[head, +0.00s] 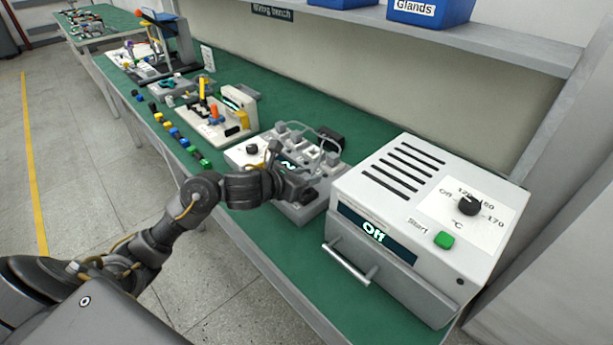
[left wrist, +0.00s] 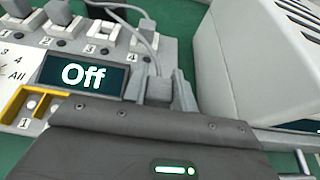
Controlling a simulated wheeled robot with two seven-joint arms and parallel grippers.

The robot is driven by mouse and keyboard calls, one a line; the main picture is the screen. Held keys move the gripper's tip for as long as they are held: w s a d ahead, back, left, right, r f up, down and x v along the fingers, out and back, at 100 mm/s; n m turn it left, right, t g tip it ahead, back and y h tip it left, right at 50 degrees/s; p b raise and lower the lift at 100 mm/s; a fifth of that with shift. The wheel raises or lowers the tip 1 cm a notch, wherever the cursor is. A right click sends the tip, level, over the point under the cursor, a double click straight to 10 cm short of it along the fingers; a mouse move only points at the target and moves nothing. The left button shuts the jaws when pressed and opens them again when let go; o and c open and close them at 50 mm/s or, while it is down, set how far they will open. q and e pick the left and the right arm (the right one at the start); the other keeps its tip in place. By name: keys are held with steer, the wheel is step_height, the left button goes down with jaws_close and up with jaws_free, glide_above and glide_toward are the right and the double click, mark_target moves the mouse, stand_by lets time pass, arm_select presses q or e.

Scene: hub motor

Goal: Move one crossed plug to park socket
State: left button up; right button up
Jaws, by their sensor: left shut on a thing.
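A light grey tester box (head: 308,212) stands on the green bench with several plugs and grey cables along its back. My left gripper (head: 297,183) is over the tester's right end, beside the oven. In the left wrist view my gripper (left wrist: 171,94) is shut on a plug at the tester's right end; a grey cable runs close to it. The held plug is mostly hidden, and I cannot tell whether it is seated. My right gripper is out of view.
A large white oven (head: 400,225) showing "Off" stands close on the right, with a front handle (head: 350,262). A board with yellow and orange parts (head: 205,125) and a row of coloured pieces (head: 172,130) lie further left. A shelf with blue bins (head: 430,12) hangs behind.

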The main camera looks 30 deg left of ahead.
arm_select(q)
steer(key=shift+f+b, duration=0.35)
steer(key=shift+b, duration=0.05)
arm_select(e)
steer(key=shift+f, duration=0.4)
arm_select(q)
steer(key=shift+a+f+b, duration=0.15)
steer(key=shift+f+b, duration=0.15)
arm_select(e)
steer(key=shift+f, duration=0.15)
arm_select(q)
steer(key=shift+f, duration=0.1)
steer(key=o, duration=1)
steer(key=shift+s+a+f, duration=0.1)
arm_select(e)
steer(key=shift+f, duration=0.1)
